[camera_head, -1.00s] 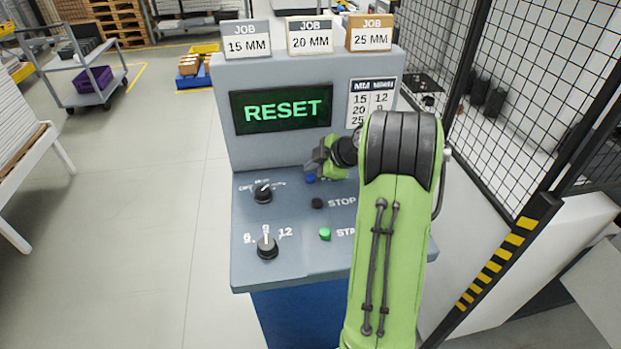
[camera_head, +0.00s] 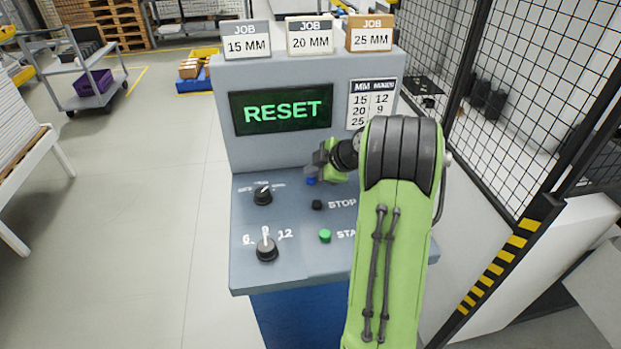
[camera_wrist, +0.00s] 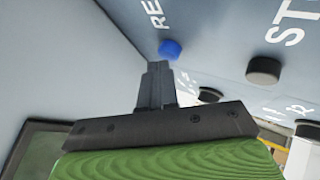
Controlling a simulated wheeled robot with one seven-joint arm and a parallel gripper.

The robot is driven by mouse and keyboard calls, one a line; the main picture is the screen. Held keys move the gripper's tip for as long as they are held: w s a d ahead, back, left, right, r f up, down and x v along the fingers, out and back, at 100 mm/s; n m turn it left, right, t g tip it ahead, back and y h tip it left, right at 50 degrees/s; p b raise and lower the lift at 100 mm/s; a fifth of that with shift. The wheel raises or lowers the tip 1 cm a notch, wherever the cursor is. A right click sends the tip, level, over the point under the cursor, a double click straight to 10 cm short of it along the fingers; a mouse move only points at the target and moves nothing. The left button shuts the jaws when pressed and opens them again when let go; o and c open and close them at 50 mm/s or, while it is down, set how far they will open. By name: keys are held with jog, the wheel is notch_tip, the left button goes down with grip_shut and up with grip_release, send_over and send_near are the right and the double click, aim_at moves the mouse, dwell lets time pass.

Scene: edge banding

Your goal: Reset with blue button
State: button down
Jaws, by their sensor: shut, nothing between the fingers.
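The blue button (camera_head: 311,181) is on the sloped grey control panel (camera_head: 290,262), near the panel's back edge. It also shows in the wrist view (camera_wrist: 170,49), just beyond my fingertips, beside lettering that begins "RE". My gripper (camera_head: 316,173) is over the button in the head view. In the wrist view its fingers (camera_wrist: 157,66) are shut together and empty, pointing toward the button; I cannot tell whether they touch it. The green screen (camera_head: 281,110) reads "RESET".
A black stop button (camera_head: 317,204) and a green start button (camera_head: 325,236) lie in front of the blue one. Two black knobs (camera_head: 263,194) (camera_head: 267,249) are at left. Job cards (camera_head: 309,36) stand on top. A mesh fence (camera_head: 530,75) is at right.

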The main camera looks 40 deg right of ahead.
aim_at(313, 180)
jog(key=shift+f, duration=0.25)
jog(key=shift+r, duration=0.1)
dwell(0.4)
jog(key=shift+r, duration=0.8)
jog(key=shift+r+p, duration=1.8)
jog(key=shift+r, duration=0.8)
jog(key=shift+f, duration=0.1)
